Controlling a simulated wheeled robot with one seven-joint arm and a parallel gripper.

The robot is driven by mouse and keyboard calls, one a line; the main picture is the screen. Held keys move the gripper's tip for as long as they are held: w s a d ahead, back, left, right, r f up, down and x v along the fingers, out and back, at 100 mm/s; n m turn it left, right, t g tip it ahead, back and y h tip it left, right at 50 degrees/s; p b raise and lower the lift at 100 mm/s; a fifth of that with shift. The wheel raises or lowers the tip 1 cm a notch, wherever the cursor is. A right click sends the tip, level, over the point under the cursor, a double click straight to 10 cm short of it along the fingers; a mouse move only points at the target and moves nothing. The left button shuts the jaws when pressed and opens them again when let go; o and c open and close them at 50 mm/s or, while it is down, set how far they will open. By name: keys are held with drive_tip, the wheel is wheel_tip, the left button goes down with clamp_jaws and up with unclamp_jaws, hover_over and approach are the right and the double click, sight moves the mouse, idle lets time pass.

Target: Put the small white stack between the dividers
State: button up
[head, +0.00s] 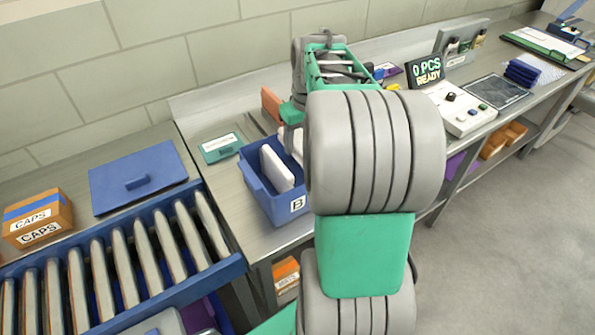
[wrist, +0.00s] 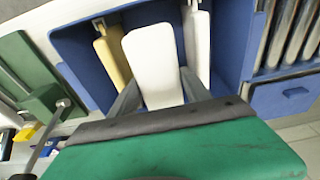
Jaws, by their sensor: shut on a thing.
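My gripper (wrist: 157,88) is shut on a small white stack (wrist: 152,55), seen large between its fingers in the wrist view. The stack is over or inside a blue bin (wrist: 80,65); its depth is unclear. In the bin a tan upright piece (wrist: 113,58) stands left of the stack and a white upright piece (wrist: 198,45) stands right of it, apparently the dividers. In the head view the bin (head: 263,195), marked B, holds a white slab (head: 277,168). My arm hides the bin's right side and most of my gripper there.
A roller conveyor (head: 125,265) lies left of the bin, with a blue lid (head: 137,177) and a CAPS box (head: 38,218) beyond it. A control panel (head: 460,107) is to the right.

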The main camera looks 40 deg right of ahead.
sight(299, 181)
wheel_tip(299, 181, down, 12)
drive_tip(key=shift+f+p, duration=0.1)
drive_tip(key=shift+p, duration=0.65)
drive_tip(key=shift+f, duration=0.25)
drive_tip(key=o, duration=1.5)
drive_tip(key=shift+r, duration=0.1)
drive_tip(key=shift+c, duration=0.2)
drive_tip(key=r, duration=0.4)
drive_tip(key=s+r+b, duration=0.1)
drive_tip(key=r, duration=0.3)
drive_tip(key=r+b, duration=0.1)
drive_tip(key=r, duration=0.3)
drive_tip(key=shift+s+r, duration=0.1)
drive_tip(key=shift+s, duration=0.25)
drive_tip(key=shift+a, duration=0.1)
